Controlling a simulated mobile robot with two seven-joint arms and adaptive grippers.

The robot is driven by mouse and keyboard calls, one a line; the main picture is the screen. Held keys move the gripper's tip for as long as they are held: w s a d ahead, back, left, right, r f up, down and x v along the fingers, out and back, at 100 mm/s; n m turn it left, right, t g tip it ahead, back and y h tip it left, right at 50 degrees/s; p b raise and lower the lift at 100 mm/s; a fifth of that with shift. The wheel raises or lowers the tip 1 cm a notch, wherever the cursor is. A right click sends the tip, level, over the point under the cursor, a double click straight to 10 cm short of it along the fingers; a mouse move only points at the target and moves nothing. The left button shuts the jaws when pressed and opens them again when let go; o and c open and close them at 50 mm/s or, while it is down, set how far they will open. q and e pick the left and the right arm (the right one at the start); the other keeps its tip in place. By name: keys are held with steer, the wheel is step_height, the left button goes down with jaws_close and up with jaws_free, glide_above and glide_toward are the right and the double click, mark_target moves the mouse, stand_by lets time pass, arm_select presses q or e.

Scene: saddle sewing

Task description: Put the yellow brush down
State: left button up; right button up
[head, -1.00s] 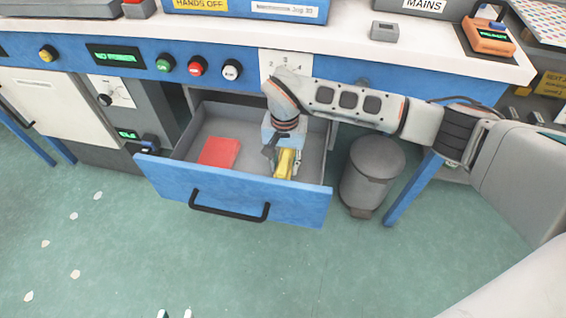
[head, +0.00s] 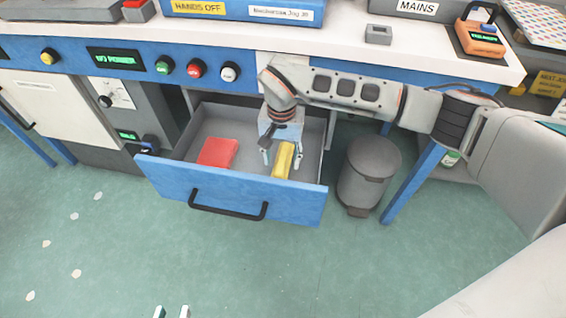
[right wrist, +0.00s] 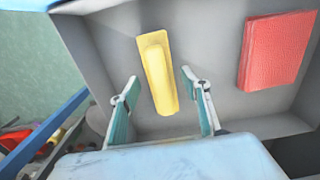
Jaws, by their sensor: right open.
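The yellow brush (head: 284,160) is in the open blue drawer (head: 235,193), toward its right side. In the right wrist view, the brush (right wrist: 156,75) appears to lie on the grey drawer floor, mostly beyond the fingertips. My right gripper (head: 282,157) is open above the drawer, its fingers apart on either side of the brush. The right wrist view shows the open fingers (right wrist: 160,85) with gaps beside the brush. My left gripper (head: 172,312) shows only its two fingertips at the bottom edge, apart with floor between them.
A red block-like object (head: 217,153) lies in the drawer's left part; it also shows in the right wrist view (right wrist: 278,50). A grey bin (head: 366,175) stands right of the drawer, near a blue table leg (head: 411,188). The green floor in front is clear.

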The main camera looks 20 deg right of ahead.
mark_target(282, 159)
step_height(282, 159, up, 8)
steer(key=shift+w+f+p, duration=0.1)
steer(key=shift+w+p, duration=0.05)
steer(key=shift+p, duration=0.75)
arm_select(q)
steer(key=shift+m+g+y, duration=0.4)
steer(key=shift+m+g, duration=0.1)
steer(key=shift+g, duration=0.1)
steer(key=s+a+f, duration=0.2)
steer(key=a+f, duration=0.1)
steer(key=shift+s, duration=0.1)
arm_select(e)
steer(key=shift+r, duration=0.75)
arm_select(q)
steer(key=shift+d, duration=0.1)
steer(key=shift+d, duration=0.1)
